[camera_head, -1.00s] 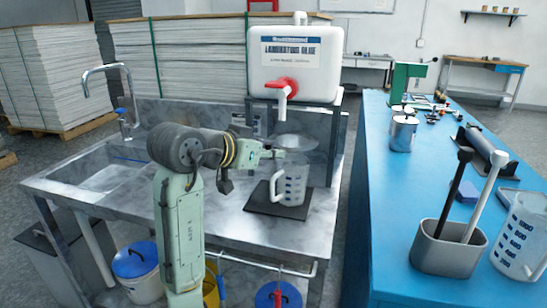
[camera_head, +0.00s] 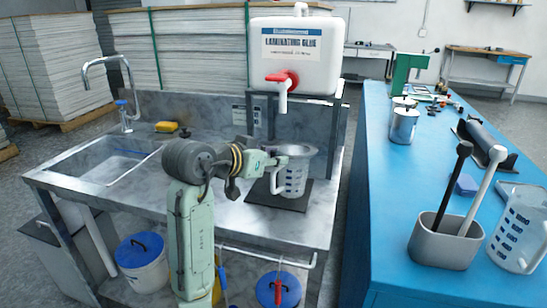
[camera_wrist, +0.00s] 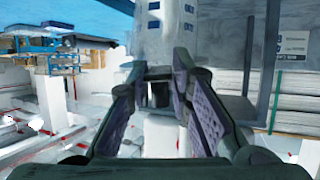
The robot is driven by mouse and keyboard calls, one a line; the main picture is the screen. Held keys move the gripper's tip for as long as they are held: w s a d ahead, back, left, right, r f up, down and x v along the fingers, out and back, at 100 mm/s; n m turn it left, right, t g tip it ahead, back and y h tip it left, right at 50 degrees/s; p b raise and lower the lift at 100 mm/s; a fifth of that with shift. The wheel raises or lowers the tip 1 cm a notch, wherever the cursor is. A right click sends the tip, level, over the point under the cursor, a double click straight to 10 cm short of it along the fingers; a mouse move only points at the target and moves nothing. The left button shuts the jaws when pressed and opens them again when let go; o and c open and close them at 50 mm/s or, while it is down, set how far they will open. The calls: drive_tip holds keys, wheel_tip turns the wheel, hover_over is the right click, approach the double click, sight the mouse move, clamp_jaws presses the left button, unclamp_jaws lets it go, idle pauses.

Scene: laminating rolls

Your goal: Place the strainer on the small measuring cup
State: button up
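The strainer (camera_head: 290,149), a grey round bowl, sits at the mouth of the small measuring cup (camera_head: 294,179), which is clear with blue markings. The cup stands upright on a dark mat (camera_head: 291,201) on the steel counter, its handle to the left. My gripper (camera_head: 277,162) is just left of the strainer and the cup's top. In the wrist view my gripper's fingers (camera_wrist: 161,75) are spread apart, with the cup's marked wall (camera_wrist: 165,28) beyond them. The strainer cannot be made out clearly there.
A sink (camera_head: 105,165) and a yellow sponge (camera_head: 166,127) are at left. The blue table (camera_head: 390,220) at right holds a grey holder (camera_head: 440,245) and a larger measuring cup (camera_head: 520,235).

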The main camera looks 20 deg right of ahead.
drive_tip(key=o, duration=0.4)
drive_tip(key=shift+c, duration=0.2)
drive_tip(key=shift+r, duration=0.1)
drive_tip(key=shift+r, duration=0.2)
drive_tip(key=b+v, duration=0.2)
drive_tip(key=v, duration=1)
